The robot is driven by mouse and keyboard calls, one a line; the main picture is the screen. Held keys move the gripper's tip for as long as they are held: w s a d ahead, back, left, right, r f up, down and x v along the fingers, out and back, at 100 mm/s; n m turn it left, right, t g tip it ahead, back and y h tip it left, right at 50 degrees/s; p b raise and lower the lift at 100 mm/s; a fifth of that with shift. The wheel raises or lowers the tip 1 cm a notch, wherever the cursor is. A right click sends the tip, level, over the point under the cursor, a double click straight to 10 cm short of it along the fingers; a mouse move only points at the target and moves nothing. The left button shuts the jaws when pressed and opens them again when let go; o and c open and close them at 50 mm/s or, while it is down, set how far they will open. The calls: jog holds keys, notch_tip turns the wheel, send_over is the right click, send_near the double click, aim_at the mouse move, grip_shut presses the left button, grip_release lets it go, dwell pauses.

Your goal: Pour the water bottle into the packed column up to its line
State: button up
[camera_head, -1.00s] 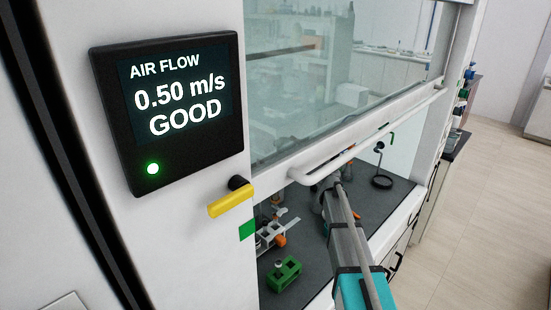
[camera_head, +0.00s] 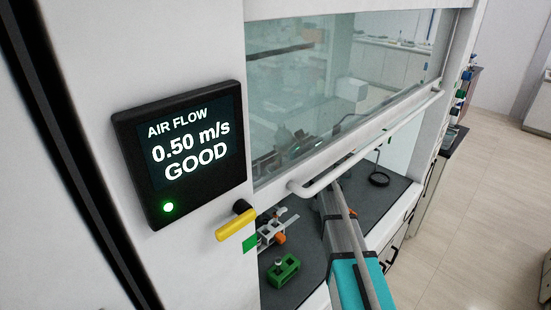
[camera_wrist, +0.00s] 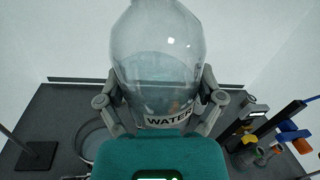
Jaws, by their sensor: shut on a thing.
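The water bottle (camera_wrist: 155,45), clear and labelled WATER, fills the middle of the wrist view. Water shows inside its lower part. My gripper (camera_wrist: 160,100) is shut on it, one finger on each side. The bottle looks roughly upright, though its mouth is out of frame at the top. In the head view my arm reaches into the fumehood below the sash; the gripper and bottle cannot be clearly made out there. I cannot pick out the packed column or its line with certainty in either view.
At the right of the wrist view stands a dark post with blue and orange clamps (camera_wrist: 288,130). A round rim (camera_wrist: 92,140) lies at left. The sash handle (camera_head: 330,178) hangs above my arm.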

jog(key=shift+w+d+f+m+h, duration=0.1)
jog(key=shift+m+h, duration=0.1)
jog(key=shift+m, duration=0.35)
jog(key=shift+w+d+f+m+h, duration=0.1)
jog(key=shift+m+h, duration=0.1)
jog(key=shift+m, duration=0.35)
jog(key=shift+r, duration=0.1)
jog(key=shift+r+p, duration=0.1)
jog(key=shift+p, duration=0.2)
notch_tip(320, 180, up, 3)
jog(key=p, duration=0.3)
jog(key=shift+m, duration=0.4)
jog(key=shift+s, duration=0.1)
